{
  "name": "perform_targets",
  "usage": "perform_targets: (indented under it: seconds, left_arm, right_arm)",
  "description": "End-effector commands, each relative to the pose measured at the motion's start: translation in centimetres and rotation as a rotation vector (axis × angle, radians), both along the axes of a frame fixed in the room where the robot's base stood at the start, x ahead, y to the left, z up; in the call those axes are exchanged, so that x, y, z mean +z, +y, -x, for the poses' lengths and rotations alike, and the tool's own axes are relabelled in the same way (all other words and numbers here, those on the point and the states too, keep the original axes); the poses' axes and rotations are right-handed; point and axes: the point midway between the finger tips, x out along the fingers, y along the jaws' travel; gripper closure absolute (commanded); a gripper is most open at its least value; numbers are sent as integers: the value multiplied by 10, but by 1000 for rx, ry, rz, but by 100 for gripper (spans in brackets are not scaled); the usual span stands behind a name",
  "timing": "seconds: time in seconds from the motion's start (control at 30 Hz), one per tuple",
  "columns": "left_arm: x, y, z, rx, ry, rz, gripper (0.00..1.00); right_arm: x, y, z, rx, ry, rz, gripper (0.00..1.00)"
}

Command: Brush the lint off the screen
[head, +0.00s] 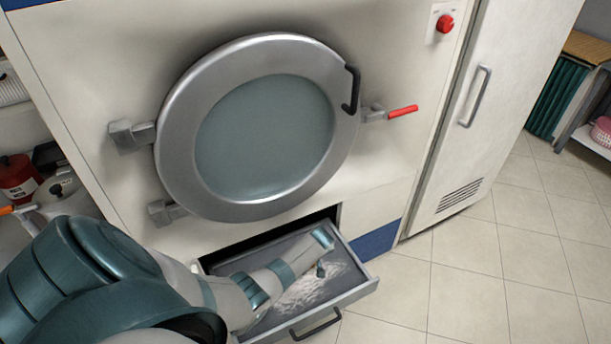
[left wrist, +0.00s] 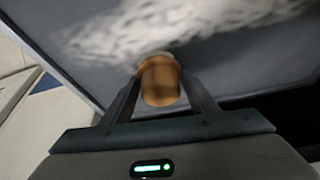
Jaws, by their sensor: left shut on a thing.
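The screen (head: 346,273) is the dark grey floor of a drawer pulled out below the big round door. A patch of pale, fluffy lint (head: 308,286) lies on it; in the left wrist view the lint (left wrist: 190,25) forms a blurred whitish band. My left arm reaches over the drawer, and my left gripper (head: 321,262) is low above the screen near the lint. In the left wrist view its fingers are shut on a rounded orange-brown handle (left wrist: 160,82), apparently the brush's. The bristles are hidden. My right gripper is not in view.
The drawer's front has a black handle (head: 316,325) and raised walls around the screen. The round metal door (head: 262,135) is closed above it, with a red-tipped lever (head: 402,111) beside it. Clear tiled floor (head: 470,270) lies to the right.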

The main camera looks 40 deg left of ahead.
Motion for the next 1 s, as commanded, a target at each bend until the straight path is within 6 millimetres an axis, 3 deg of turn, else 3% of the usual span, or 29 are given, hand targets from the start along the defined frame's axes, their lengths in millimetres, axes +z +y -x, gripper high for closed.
perform_targets:
  seconds: [0.27, 0.77, 1.0]
  left_arm:
    - [-2, -3, -1, -1, 0, 4, 75]
    - [-1, -15, -30, -2, 1, 4, 75]
    - [1, -16, -33, -1, 1, 3, 75]
  right_arm:
    - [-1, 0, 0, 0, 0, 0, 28]
    - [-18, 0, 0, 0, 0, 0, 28]
    - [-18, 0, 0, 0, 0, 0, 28]
